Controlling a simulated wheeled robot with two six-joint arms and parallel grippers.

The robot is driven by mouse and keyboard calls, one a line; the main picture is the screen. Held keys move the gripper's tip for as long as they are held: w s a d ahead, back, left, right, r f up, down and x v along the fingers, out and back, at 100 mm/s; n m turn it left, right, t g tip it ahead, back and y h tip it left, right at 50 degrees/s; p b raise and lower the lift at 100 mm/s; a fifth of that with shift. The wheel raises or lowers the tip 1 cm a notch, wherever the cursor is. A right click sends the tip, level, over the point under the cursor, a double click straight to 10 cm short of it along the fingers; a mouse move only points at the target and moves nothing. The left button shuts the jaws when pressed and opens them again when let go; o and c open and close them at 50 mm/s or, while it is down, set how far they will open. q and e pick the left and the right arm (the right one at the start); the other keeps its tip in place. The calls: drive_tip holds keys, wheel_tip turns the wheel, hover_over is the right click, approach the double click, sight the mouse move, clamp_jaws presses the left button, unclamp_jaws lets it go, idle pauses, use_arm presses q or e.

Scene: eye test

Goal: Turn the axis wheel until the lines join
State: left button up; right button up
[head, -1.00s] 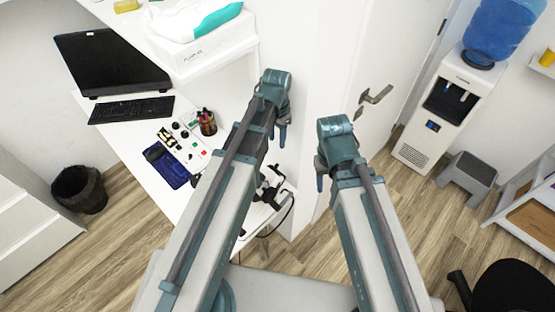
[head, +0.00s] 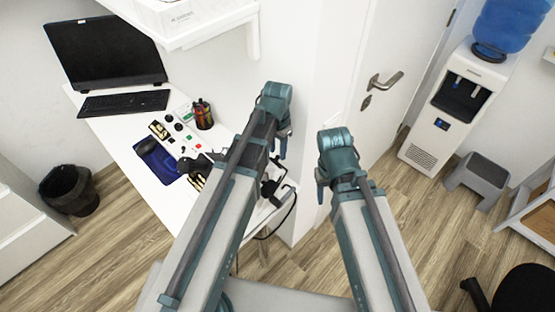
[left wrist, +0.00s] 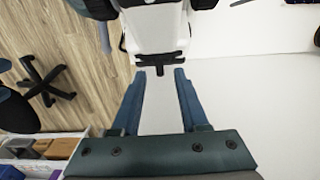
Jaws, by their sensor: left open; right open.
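I cannot make out the axis wheel or its lines in any view. A dark instrument (head: 275,187) stands at the desk's right end, partly hidden behind my left arm. My left gripper (head: 283,145) is above the desk's right side, apart from the instrument in the picture. A white device with a black bar (left wrist: 160,59) lies just beyond the fingertips there. My right gripper (head: 321,190) is open in front of the white wall and door, away from the desk.
The white desk (head: 112,130) holds a monitor (head: 105,52), a keyboard (head: 123,103), a blue tray (head: 155,160), a pen cup (head: 203,115) and small parts. A white shelf (head: 215,32) overhangs it. A door (head: 400,45), water cooler (head: 455,105) and grey stool (head: 478,178) stand right.

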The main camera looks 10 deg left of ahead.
use_arm(q)
drive_tip(key=shift+f+b, duration=0.4)
drive_tip(key=shift+f, duration=0.45)
clamp_jaws()
